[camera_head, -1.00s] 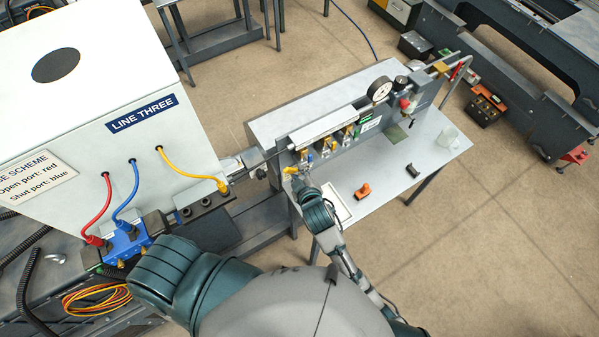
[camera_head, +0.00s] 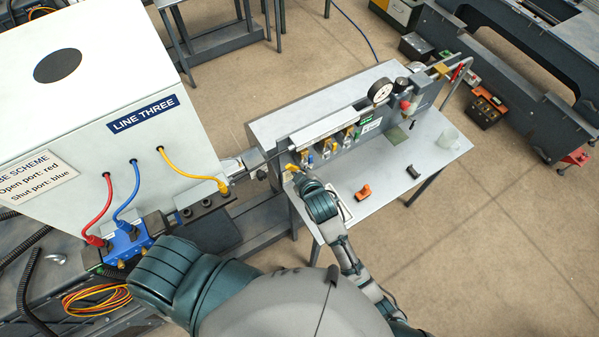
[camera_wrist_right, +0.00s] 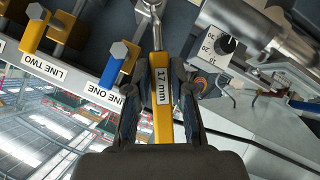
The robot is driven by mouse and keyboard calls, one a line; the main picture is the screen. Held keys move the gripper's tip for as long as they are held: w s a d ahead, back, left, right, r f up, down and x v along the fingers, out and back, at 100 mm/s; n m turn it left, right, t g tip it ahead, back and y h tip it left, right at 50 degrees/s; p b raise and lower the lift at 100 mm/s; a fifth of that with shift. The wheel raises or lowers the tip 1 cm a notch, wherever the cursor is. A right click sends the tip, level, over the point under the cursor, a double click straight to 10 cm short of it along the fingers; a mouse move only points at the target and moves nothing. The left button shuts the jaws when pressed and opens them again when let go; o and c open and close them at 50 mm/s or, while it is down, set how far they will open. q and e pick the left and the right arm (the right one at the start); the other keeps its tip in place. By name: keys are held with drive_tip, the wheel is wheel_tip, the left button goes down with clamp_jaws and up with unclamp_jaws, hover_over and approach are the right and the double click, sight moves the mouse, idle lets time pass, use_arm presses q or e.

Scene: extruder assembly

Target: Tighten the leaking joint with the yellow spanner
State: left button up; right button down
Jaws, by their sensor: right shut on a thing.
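The yellow spanner (camera_wrist_right: 162,122), marked 17 mm, is held between the two fingers of my right gripper (camera_wrist_right: 161,95). Its metal head (camera_wrist_right: 152,6) is at the top edge of the wrist view, close to metal fittings; whether it sits on one is not clear. In the head view my right gripper (camera_head: 294,174) is at the left end of the grey bench panel, with a bit of yellow at its tip. I cannot make out which joint leaks, and no drip shows. My left gripper is not in view.
Blue (camera_wrist_right: 113,70) and yellow (camera_wrist_right: 34,30) handles stand beside the spanner above LINE ONE and LINE TWO labels. An orange item (camera_head: 363,192) and a black item (camera_head: 412,171) lie on the bench (camera_head: 385,200). A white cabinet (camera_head: 85,90) stands left.

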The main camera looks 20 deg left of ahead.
drive_tip(key=shift+s+d+f, duration=0.2)
drive_tip(key=shift+f, duration=0.2)
drive_tip(key=shift+s+d+r, duration=0.1)
drive_tip(key=shift+d+r, duration=0.15)
drive_tip(key=shift+r, duration=0.05)
drive_tip(key=shift+s+d+r, duration=0.1)
drive_tip(key=shift+s+d, duration=0.65)
drive_tip(key=shift+d, duration=0.2)
drive_tip(key=shift+s+d, duration=0.7)
drive_tip(key=shift+d, duration=0.2)
